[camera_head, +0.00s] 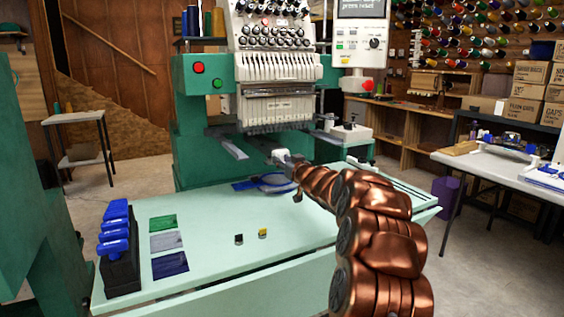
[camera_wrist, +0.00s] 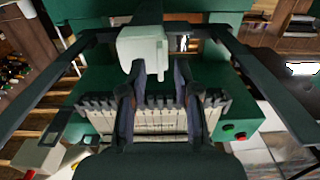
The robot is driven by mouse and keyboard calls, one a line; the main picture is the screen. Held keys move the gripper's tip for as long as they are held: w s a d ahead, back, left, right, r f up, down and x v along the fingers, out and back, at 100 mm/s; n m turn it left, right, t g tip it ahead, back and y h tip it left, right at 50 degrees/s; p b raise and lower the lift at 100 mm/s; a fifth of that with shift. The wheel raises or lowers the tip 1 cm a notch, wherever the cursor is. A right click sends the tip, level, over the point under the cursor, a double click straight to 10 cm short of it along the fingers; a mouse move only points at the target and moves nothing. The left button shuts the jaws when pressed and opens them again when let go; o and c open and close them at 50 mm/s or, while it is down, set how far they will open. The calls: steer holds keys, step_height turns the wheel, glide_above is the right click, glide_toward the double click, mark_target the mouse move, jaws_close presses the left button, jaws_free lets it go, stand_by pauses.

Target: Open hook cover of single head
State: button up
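The machine's single head (camera_head: 275,70) stands behind the pale green table. Below its needles, a small white block at the end of the lower arm, which looks like the hook cover (camera_head: 281,155), faces me. My gripper (camera_head: 291,161) is right at this block. Whether either finger touches the block, I cannot tell. The block's inside is not visible.
A blue hoop (camera_head: 272,183) lies on the table (camera_head: 220,235) beneath my arm. A black rack with blue items (camera_head: 118,262), colored swatches (camera_head: 165,241) and two small bobbin-like pieces (camera_head: 262,233) are to the left. Dark frame bars (camera_wrist: 72,75) flank my gripper in the wrist view.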

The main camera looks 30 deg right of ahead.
steer(key=shift+w, duration=0.4)
jaws_close()
stand_by(0.5)
